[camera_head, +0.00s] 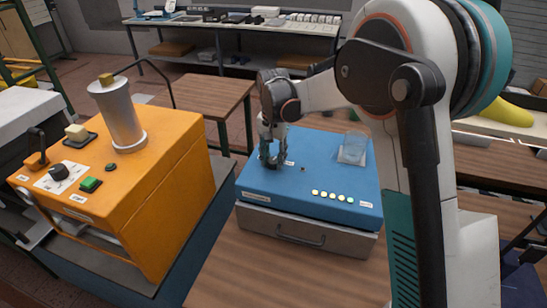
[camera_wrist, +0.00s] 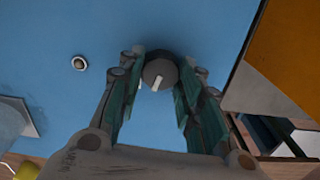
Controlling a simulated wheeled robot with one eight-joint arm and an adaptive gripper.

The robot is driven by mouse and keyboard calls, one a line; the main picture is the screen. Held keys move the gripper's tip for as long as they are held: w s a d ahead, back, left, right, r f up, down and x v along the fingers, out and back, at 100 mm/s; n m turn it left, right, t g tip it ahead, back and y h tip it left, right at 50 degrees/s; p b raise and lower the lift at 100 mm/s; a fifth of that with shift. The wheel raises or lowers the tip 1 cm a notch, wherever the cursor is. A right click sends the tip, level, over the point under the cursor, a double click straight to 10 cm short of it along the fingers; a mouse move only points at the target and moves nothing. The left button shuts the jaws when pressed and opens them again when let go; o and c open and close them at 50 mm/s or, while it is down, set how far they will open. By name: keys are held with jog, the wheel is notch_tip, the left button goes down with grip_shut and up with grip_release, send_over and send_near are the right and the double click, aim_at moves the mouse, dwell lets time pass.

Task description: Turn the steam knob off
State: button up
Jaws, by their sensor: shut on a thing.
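My gripper (camera_head: 272,160) points down onto the top left of the blue machine (camera_head: 320,180). In the wrist view, its fingers (camera_wrist: 159,80) are shut on a round dark grey knob (camera_wrist: 160,71), one on each side. The knob's white pointer mark runs toward the bottom of that view, slightly left. In the head view my gripper hides the knob. A small label lies beside the fingers, too small to read, so I cannot tell the knob's setting.
A small round metal fitting (camera_wrist: 79,62) sits beside the knob.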

aim_at(273, 160)
jog(key=n, duration=0.5)
jog(key=shift+n, duration=0.3)
jog(key=n, duration=0.5)
jog(key=shift+a+n, duration=0.1)
jog(key=shift+n, duration=0.6)
jog(key=o, duration=1.1)
jog(key=shift+c, duration=0.2)
notch_tip(273, 160, up, 12)
